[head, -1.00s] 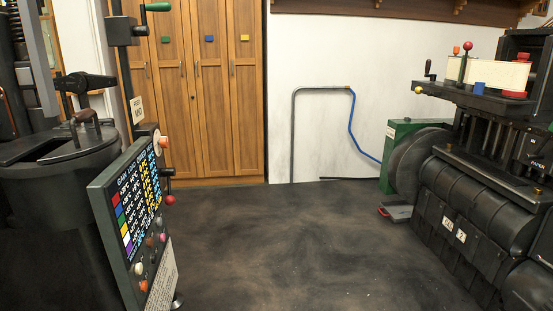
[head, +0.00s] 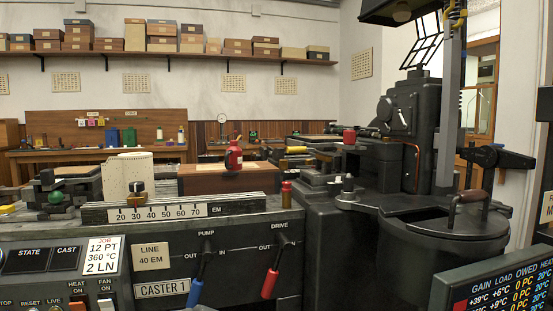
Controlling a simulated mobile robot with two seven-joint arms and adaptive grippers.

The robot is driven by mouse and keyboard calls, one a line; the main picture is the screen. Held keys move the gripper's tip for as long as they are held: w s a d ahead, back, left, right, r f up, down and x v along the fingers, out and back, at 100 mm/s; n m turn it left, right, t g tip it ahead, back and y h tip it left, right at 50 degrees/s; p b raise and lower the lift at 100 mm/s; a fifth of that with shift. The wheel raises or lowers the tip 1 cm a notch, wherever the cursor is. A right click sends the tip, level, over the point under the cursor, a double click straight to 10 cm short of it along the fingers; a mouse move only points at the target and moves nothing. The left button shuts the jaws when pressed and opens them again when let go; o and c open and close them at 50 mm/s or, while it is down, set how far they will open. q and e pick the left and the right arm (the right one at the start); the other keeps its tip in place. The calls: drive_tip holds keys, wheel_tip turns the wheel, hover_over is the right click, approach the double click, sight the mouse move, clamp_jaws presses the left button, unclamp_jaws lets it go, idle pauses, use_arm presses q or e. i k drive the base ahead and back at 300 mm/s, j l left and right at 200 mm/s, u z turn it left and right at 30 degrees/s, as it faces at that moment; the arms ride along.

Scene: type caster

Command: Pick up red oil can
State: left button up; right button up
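A red oil can (head: 233,155) with a dark top stands upright near the middle of the head view. It appears to rest on a brown wooden box (head: 228,182) behind the front panel of the caster machine (head: 60,237). A small red object (head: 349,135), perhaps a cup, sits further right on the machinery. Neither of my grippers shows in the head view.
The caster's panel has a blue-handled pump lever (head: 197,290) and a red-handled drive lever (head: 270,284). A large dark pot (head: 440,245) and a gain/load display (head: 500,292) stand at right. A wooden workbench (head: 95,150) and a shelf of boxes (head: 165,54) lie behind.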

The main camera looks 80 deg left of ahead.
sight(233, 154)
drive_tip(key=u, duration=1.85)
